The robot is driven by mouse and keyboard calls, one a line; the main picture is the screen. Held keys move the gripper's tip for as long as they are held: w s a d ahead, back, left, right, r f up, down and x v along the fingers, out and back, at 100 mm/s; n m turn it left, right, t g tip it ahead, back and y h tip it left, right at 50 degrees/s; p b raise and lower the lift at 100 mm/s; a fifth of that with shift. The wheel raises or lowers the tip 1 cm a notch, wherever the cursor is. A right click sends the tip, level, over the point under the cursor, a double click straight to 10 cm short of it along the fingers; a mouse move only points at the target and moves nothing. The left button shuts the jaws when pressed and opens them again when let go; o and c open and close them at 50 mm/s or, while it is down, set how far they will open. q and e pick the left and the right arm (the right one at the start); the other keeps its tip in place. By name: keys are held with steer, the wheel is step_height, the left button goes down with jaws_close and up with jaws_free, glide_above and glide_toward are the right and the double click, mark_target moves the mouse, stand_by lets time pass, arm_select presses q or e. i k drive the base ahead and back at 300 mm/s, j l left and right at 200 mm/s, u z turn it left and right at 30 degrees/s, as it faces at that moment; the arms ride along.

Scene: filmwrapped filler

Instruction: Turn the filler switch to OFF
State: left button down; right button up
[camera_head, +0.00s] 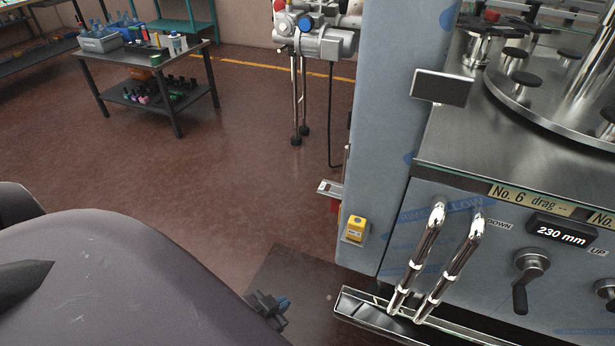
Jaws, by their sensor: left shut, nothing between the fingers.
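A small yellow box (355,229) with a dark mark on its front sits low on the grey, film-wrapped column of the filler machine. It looks like a switch box, but its position and lettering are too small to read. The dark tip of my left gripper (268,306) shows at the bottom centre, beyond the large grey curve of my own body. It is shut and empty, to the lower left of the yellow box and apart from it. My right gripper is not in view.
Two shiny bent pipes (430,260) rise from a metal tray (365,311) right of the column. A black-handled crank (529,275) and a "230 mm" display (562,233) are on the front panel. A dark table (150,75) stands far left.

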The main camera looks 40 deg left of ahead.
mark_target(336, 204)
steer(key=k+j, duration=0.1)
steer(key=j, duration=0.5)
steer(key=k+j, duration=0.15)
steer(key=j, duration=0.5)
steer(key=k+j+u, duration=0.1)
steer(key=j, duration=0.5)
steer(key=z, duration=0.75)
steer(key=i+j+z, duration=0.1)
steer(key=j+z, duration=0.2)
steer(key=z, duration=0.15)
steer(key=j+z, duration=0.35)
steer(key=z, duration=0.15)
steer(key=j+z, duration=0.5)
steer(key=j, duration=0.35)
steer(key=k+j, duration=0.1)
steer(key=j, duration=0.3)
steer(key=k+j+z, duration=0.15)
steer(key=j, duration=0.7)
steer(key=k+j+z, duration=0.15)
steer(key=j, duration=0.25)
